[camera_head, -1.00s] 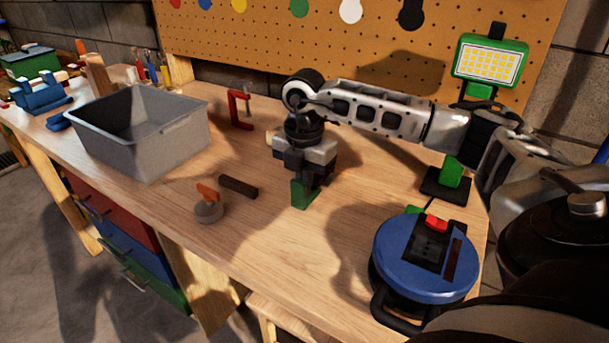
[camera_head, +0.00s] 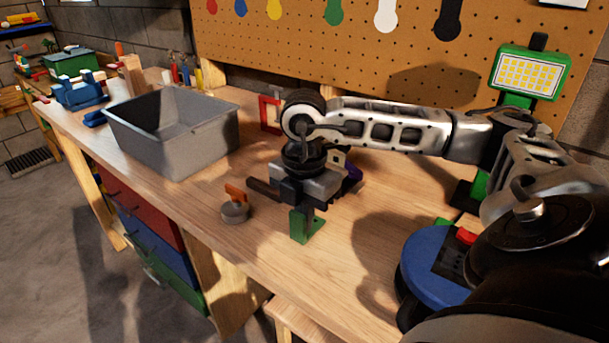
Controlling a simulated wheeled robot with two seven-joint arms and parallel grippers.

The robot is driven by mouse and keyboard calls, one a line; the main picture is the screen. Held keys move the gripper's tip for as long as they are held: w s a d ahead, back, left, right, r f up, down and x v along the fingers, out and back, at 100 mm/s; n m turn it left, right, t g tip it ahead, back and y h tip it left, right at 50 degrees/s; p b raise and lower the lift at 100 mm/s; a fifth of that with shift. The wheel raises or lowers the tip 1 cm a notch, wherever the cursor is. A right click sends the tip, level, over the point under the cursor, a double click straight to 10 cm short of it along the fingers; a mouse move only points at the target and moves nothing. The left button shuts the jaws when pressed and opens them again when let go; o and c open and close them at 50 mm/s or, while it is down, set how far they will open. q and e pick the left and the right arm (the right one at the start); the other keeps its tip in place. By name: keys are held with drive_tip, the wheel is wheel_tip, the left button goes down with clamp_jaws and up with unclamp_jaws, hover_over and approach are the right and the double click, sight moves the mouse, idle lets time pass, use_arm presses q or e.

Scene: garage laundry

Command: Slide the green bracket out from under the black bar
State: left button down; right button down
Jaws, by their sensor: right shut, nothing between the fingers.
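The green bracket (camera_head: 299,225) stands on the workbench, with an upright part and a low foot to its right. The black bar (camera_head: 262,189) lies on the bench to the left of my right gripper, and its right end runs out of sight at the gripper. I cannot tell whether the bar and bracket touch. My right gripper (camera_head: 302,201) points down directly over the bracket's top and is shut with nothing held. Its fingertips are hard to make out against the bracket. My left gripper is out of view.
A round grey piece with an orange handle (camera_head: 235,210) sits left of the bracket. The grey bin (camera_head: 205,142) stands farther left, a red clamp (camera_head: 269,115) behind. A blue round device (camera_head: 423,272) is at the right. The bench front is clear near the bracket.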

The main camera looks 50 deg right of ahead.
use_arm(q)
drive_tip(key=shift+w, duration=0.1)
